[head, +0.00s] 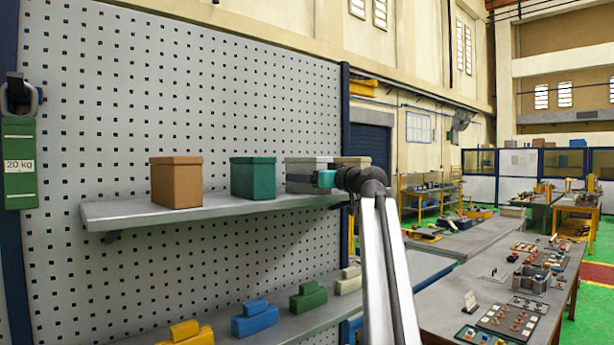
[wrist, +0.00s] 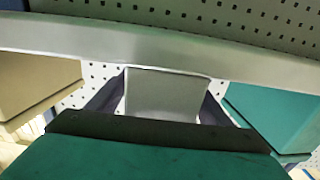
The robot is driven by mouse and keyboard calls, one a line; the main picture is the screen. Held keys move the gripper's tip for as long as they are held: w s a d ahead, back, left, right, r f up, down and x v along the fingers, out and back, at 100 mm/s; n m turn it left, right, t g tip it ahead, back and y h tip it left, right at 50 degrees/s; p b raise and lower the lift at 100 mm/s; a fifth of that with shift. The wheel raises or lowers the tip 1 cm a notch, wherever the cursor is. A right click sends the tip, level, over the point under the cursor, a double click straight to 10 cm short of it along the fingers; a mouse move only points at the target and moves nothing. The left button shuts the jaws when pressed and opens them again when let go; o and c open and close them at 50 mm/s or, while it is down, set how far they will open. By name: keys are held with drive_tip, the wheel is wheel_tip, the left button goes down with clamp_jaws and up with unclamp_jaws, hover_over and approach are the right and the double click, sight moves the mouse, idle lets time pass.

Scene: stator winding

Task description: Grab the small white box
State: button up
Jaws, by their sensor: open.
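A pale grey-white box (head: 303,172) stands on the upper shelf between a teal box and a beige box, partly hidden behind my gripper (head: 325,179). In the wrist view, the pale box (wrist: 165,95) appears in the middle, between the two dark fingers of my gripper (wrist: 163,100). The fingers are apart, one on each side of the box in the picture, with nothing held. Whether they reach around it or stop short in front cannot be told. The wrist view looks upside down, with the shelf at the top.
The upper shelf (head: 120,213) also holds a brown box (head: 176,182), a teal box (head: 253,177) and a beige box (head: 353,162). The teal (wrist: 275,115) and beige (wrist: 35,85) boxes flank the fingers. A lower shelf holds coloured blocks, including a cream one (head: 348,284). A pegboard stands behind.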

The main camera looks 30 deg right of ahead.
sight(308, 165)
drive_tip(key=c, duration=1.4)
drive_tip(key=shift+o, duration=0.3)
drive_tip(key=shift+r, duration=0.2)
drive_tip(key=shift+r+b, duration=1.1)
drive_tip(key=shift+r, duration=0.45)
drive_tip(key=s+a+b, duration=0.1)
drive_tip(key=s+a, duration=0.1)
drive_tip(key=s, duration=0.2)
drive_tip(key=s+a+b, duration=0.2)
drive_tip(key=s, duration=0.2)
drive_tip(key=s+a+r+b, duration=0.1)
drive_tip(key=s, duration=0.3)
drive_tip(key=shift+a+b, duration=0.4)
drive_tip(key=shift+s+a+r+p, duration=0.15)
drive_tip(key=shift+s+a+p, duration=0.15)
drive_tip(key=shift+s+p, duration=0.3)
drive_tip(key=shift+s+a+r+p, duration=0.15)
drive_tip(key=shift+s+a+p, duration=0.1)
drive_tip(key=shift+s+p, duration=0.35)
